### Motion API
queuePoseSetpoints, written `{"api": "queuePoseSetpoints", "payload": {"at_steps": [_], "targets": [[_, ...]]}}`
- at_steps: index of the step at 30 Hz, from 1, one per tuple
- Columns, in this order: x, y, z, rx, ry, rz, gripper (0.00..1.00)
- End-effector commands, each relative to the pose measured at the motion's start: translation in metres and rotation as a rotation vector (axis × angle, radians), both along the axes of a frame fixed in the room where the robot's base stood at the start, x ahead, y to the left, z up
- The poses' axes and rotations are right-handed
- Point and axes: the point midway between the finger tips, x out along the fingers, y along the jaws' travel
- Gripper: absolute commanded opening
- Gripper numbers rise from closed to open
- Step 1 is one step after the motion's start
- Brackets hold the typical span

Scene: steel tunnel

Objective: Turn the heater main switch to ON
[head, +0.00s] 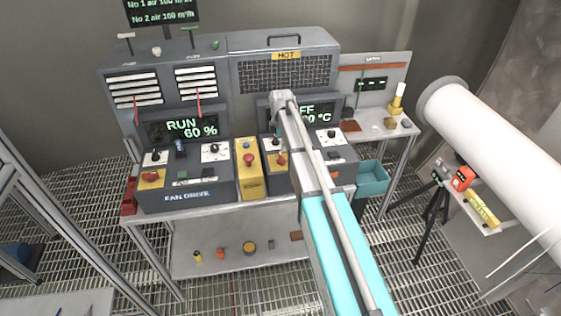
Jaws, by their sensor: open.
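The heater panel (341,172) is the right half of the grey console, partly behind my arm. Its display (312,112) shows "FF" and "0 °C", the left part covered by my arm. A black rotary switch (276,144) sits at the panel's upper left, above a red stop button (281,160) on yellow. It looks like the main switch; its label and pointer are too small to read. My gripper (277,130) is open, small and largely hidden by my wrist, close above this switch. I cannot tell whether it touches it.
The fan drive panel (188,196) on the left reads "RUN 60 %". A yellow box with a red button (248,171) stands between the panels. A white dial (331,139) lies right of my arm. A teal bin (373,179), tripod (434,209) and white duct (490,125) are at right.

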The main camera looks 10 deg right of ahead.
Motion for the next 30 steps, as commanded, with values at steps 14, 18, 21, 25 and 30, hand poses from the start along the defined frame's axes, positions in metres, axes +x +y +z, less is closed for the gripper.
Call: {"api": "queuePoseSetpoints", "payload": {"at_steps": [14, 18, 21, 25, 30], "targets": [[0.0, 0.0, -0.041, 0.0, 0.0, 0.0, 1.0], [0.0, 0.0, -0.051, 0.0, 0.0, 0.0, 1.0], [0.0, 0.0, -0.058, 0.0, 0.0, 0.0, 1.0], [0.0, 0.0, -0.065, 0.0, 0.0, 0.0, 1.0], [0.0, -0.001, -0.069, 0.0, 0.0, -0.001, 1.0]]}}
